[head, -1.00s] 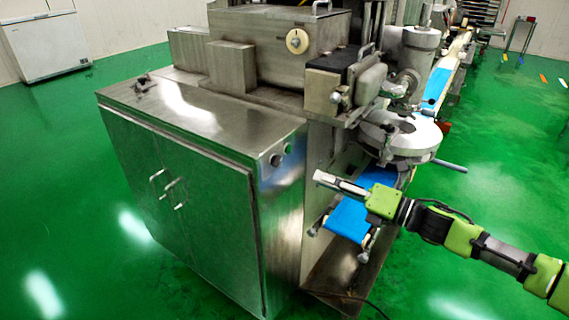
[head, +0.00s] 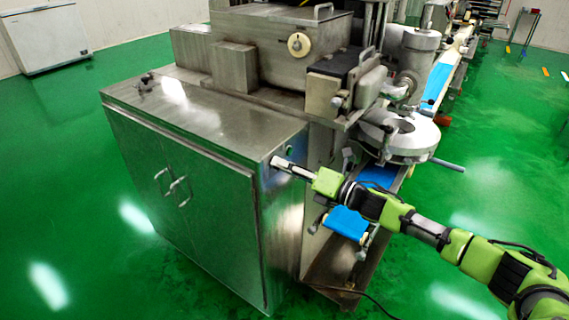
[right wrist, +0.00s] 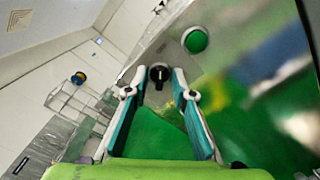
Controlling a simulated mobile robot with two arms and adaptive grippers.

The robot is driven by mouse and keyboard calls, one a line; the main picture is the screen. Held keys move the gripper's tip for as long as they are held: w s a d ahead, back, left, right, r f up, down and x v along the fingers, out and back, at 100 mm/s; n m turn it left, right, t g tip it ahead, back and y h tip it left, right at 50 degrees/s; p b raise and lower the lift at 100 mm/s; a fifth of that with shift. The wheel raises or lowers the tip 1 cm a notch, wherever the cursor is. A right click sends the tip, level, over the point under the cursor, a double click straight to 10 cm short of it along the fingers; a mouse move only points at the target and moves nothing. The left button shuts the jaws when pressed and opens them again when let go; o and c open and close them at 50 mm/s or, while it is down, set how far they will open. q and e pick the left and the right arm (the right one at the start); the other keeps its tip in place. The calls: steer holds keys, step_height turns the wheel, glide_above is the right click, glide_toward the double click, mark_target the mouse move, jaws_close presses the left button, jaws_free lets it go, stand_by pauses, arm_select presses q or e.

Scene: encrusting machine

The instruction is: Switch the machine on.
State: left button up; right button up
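The machine's steel cabinet (head: 190,150) stands in the middle of the head view. A black rotary switch (right wrist: 158,73) and a round green button (right wrist: 196,40) are on its panel in the right wrist view. My right gripper (head: 278,162) is at the cabinet's upper right side, its tip in front of the switch, which it hides in the head view. In the right wrist view my right gripper (right wrist: 157,82) is open, with the switch framed between its fingertips. I cannot tell whether the fingers touch it. My left gripper is not in view.
A white dial (head: 299,44) is on the machine's upper housing. A round metal disc unit (head: 400,138) and a blue conveyor belt (head: 346,223) are right of the cabinet, near my right arm. A white chest (head: 46,40) stands far left. Green floor is free around the machine.

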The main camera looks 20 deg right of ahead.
jaws_close()
steer(key=shift+m, duration=0.3)
steer(key=shift+m+p, duration=2.5)
steer(key=shift+m, duration=6.1)
steer(key=shift+f, duration=0.1)
jaws_free()
